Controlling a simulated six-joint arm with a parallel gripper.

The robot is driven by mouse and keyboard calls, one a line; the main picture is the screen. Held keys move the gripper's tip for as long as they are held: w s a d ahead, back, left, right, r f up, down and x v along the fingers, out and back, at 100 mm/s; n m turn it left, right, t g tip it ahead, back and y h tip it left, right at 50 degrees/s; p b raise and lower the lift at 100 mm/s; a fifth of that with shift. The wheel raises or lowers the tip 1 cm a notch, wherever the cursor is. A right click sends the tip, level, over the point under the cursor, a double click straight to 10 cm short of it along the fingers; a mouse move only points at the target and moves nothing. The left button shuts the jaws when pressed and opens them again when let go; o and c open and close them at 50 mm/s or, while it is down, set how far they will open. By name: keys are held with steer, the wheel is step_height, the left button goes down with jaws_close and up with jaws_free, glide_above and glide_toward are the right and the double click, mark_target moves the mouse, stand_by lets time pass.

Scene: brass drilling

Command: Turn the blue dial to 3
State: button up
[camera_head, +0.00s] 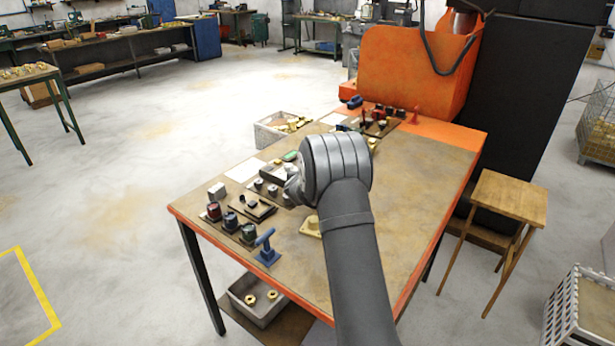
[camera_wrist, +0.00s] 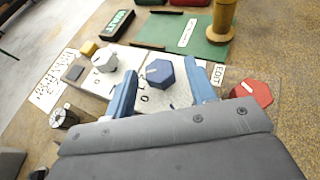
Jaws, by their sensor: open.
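The blue dial (camera_wrist: 160,74) is a six-sided knob with a white mark on top, on a white plate in the wrist view. Printed figures show beside it, too small to read surely. My gripper (camera_wrist: 160,64) is open, its two blue fingers pointing toward the dial, one on either side. I cannot tell whether they touch it. A grey-white dial (camera_wrist: 103,60) stands to the left and a red six-sided knob (camera_wrist: 258,92) to the right. In the head view my wrist hides the blue dial.
A brass post (camera_wrist: 222,20) stands on a green board (camera_wrist: 190,40) beyond the dial. In the head view, a blue T-shaped handle (camera_head: 266,245) stands at the table's near left, with several knobs behind it. The right side of the table (camera_head: 420,200) is clear.

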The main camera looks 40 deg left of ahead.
steer(key=c, duration=1)
steer(key=shift+a+m+h, duration=0.1)
steer(key=shift+m+h, duration=0.3)
steer(key=shift+s+a+m+t+h, duration=0.1)
steer(key=shift+m+t+h, duration=0.25)
steer(key=shift+m+h, duration=0.25)
steer(key=shift+s+a+m+t+h, duration=0.1)
steer(key=shift+m+t+h, duration=0.25)
steer(key=shift+m+h, duration=0.2)
steer(key=m+h, duration=0.3)
steer(key=shift+a+f+t+h, duration=0.1)
steer(key=shift+a+t+h, duration=0.2)
steer(key=shift+h, duration=0.05)
steer(key=m+h, duration=0.3)
steer(key=m+g+h, duration=0.1)
steer(key=shift+w+a+h, duration=0.15)
steer(key=shift+a+h, duration=0.15)
steer(key=shift+h, duration=0.1)
steer(key=shift+m, duration=0.35)
steer(key=shift+w+m+g+h, duration=0.1)
steer(key=shift+m+g+h, duration=0.4)
steer(key=shift+h, duration=0.4)
